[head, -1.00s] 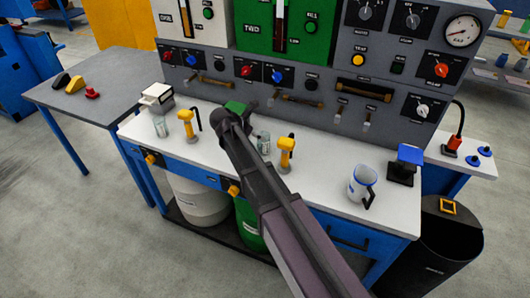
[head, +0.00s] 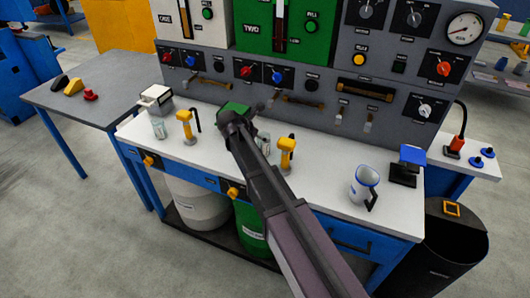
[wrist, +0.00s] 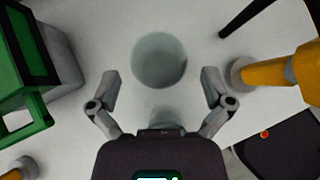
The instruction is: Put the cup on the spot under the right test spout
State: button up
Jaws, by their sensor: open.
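A clear, greyish cup (wrist: 160,60) stands on the white counter in the wrist view, ahead of my gripper (wrist: 160,88) and roughly centred between its fingers. The fingers are spread apart and do not touch it. In the head view my gripper (head: 236,128) is over the counter, and a clear cup (head: 264,142) shows partly behind my arm. Another clear cup (head: 159,128) stands at the left. A blue-and-white jug (head: 362,184) stands at the right. I cannot make out the spot under the right test spout.
Yellow-handled fixtures (head: 286,155) and (head: 186,127) stand on the white counter (head: 325,180). A green block-like item (head: 236,108) is close to my gripper. The grey panel (head: 320,60) rises behind. A blue-topped stand (head: 410,155) is at the right.

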jog(key=shift+b+x, duration=0.65)
jog(key=shift+x, duration=0.65)
jog(key=c, duration=1.2)
jog(key=shift+r, duration=0.2)
notch_tip(320, 180, up, 10)
jog(key=p, duration=1)
jog(key=shift+f, duration=0.15)
